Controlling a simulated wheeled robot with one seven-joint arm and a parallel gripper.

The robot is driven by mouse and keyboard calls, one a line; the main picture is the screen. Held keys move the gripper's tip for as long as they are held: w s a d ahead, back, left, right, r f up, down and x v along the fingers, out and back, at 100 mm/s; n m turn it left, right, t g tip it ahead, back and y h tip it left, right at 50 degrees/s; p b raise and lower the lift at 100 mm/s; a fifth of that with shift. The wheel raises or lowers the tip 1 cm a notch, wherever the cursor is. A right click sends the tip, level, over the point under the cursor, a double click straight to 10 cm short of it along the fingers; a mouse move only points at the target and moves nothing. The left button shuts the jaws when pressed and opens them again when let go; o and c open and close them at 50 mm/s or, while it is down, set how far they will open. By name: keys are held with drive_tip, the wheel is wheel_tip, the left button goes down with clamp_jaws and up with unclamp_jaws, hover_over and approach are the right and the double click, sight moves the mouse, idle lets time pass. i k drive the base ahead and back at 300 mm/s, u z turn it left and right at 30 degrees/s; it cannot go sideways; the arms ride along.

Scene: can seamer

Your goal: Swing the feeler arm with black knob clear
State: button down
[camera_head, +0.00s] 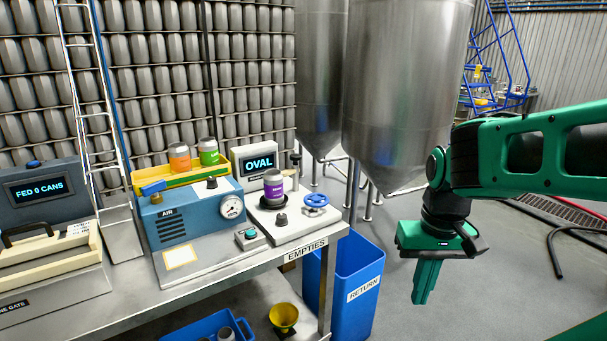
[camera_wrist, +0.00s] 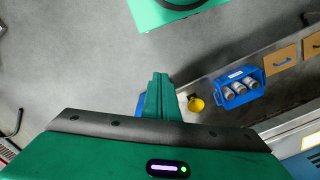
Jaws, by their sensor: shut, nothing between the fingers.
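On the white machine base (camera_head: 300,229) at the right end of the bench, a purple-labelled can (camera_head: 273,189) stands upright on a dark round plate. A thin upright post with a black knob on top (camera_head: 296,159) stands just right of the can; it looks like the feeler arm, but its lower part is too small to read clearly. Another black knob (camera_head: 281,220) sits at the front of the base. My green gripper (camera_head: 421,298) hangs fingers down over open floor, right of the bench and apart from it. It is shut and empty; its fingers also show in the wrist view (camera_wrist: 158,97).
A blue handwheel (camera_head: 316,200) sits right of the can, and the OVAL display (camera_head: 258,163) stands behind it. A blue RETURN bin (camera_head: 359,276) stands between the bench end and my gripper. A yellow funnel (camera_head: 284,317) and blue crate (camera_wrist: 243,97) are low down.

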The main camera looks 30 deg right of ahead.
sight(295, 158)
drive_tip(key=z, duration=0.2)
drive_tip(key=i, duration=0.85)
drive_tip(key=u, duration=0.4)
